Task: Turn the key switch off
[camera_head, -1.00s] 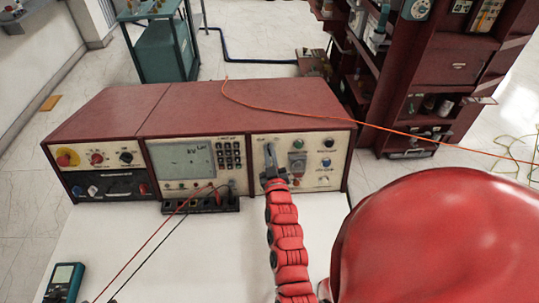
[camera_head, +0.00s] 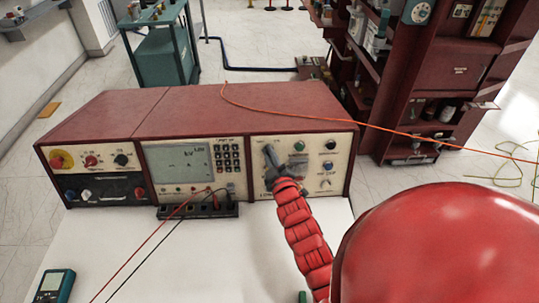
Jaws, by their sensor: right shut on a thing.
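The red test console (camera_head: 210,108) stands on the white table, its cream front panels facing me. My right gripper (camera_head: 271,161) reaches up to the left part of the right-hand panel (camera_head: 334,183). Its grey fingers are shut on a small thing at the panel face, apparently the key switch. The fingers cover the key switch, so its position cannot be read. My red right arm comes up from the lower right. My left gripper is not in view.
A row of terminals (camera_head: 200,211) with red and black leads sits before the console. A teal handheld meter (camera_head: 55,286) lies at lower left. An orange cable (camera_head: 290,117) crosses the console top. Dark red shelves (camera_head: 440,75) stand behind at right. The table's middle is clear.

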